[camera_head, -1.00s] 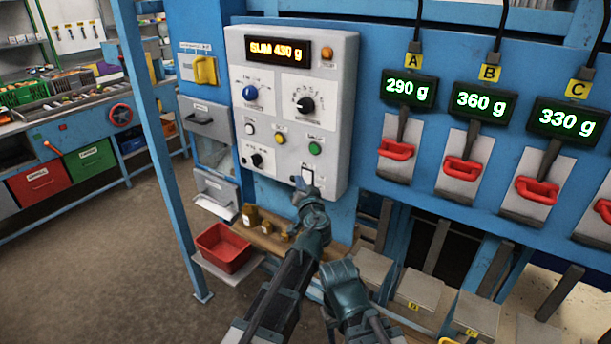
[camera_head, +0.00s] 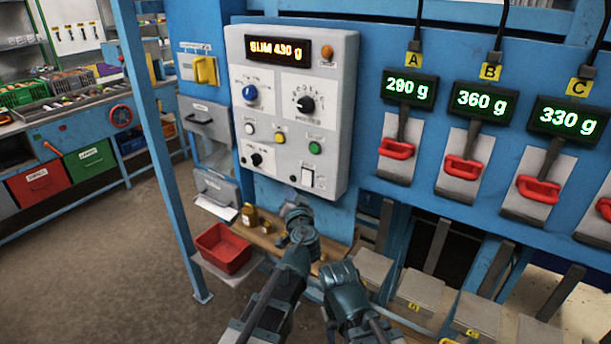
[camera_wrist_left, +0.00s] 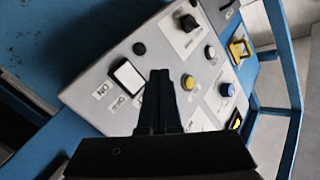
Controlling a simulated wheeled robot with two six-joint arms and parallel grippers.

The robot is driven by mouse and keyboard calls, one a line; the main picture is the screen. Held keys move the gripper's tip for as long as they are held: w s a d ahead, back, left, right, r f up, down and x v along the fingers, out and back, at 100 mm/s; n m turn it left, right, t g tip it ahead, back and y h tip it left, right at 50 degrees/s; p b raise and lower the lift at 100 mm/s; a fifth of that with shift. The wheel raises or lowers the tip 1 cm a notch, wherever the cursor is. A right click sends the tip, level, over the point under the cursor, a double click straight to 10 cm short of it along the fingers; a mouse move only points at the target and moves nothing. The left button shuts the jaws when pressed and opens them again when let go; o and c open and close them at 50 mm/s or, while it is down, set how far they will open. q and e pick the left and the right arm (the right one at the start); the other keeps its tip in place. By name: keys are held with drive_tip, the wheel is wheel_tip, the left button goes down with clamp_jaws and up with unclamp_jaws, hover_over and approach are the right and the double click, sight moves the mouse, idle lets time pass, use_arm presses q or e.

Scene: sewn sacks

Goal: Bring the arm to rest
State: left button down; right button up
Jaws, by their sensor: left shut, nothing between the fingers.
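My left gripper (camera_head: 291,198) is shut and empty, below the lower edge of the grey control panel (camera_head: 262,103) and apart from it. In the left wrist view its closed fingers (camera_wrist_left: 160,85) stand in front of the panel, beside the white rocker switch (camera_wrist_left: 128,77). In the head view the white switch (camera_head: 307,177) sits uncovered at the panel's lower right. My right arm (camera_head: 347,295) shows at the bottom centre, folded low; its fingertips cannot be made out.
The panel display (camera_head: 277,51) reads "SUM 430 g". Scales with red handles (camera_head: 397,149) and lit displays line the blue wall at right. A blue post stands at left, with open floor beyond.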

use_arm(q)
drive_tip(key=s+a+f+n+g+y, duration=0.3)
drive_tip(key=s+a+f+n+g, duration=0.15)
drive_tip(key=a+f, duration=0.4)
drive_tip(key=s+a+f+g+h, duration=0.3)
drive_tip(key=s+a+f+g, duration=0.2)
drive_tip(key=s+f+g, duration=0.4)
drive_tip(key=s+d+f+m+g+h, duration=0.1)
drive_tip(key=s+d+f+h, duration=0.15)
drive_tip(key=s, duration=0.35)
drive_tip(key=s+d+f+g+h, duration=0.1)
drive_tip(key=s+d+g+h, duration=0.15)
drive_tip(key=s, duration=0.25)
drive_tip(key=s+d+m+y, duration=0.1)
drive_tip(key=s+d+m, duration=0.3)
drive_tip(key=d, duration=0.7)
drive_tip(key=shift+s+d+r+y, duration=0.2)
drive_tip(key=shift+s+y, duration=0.1)
drive_tip(key=shift+s, duration=0.7)
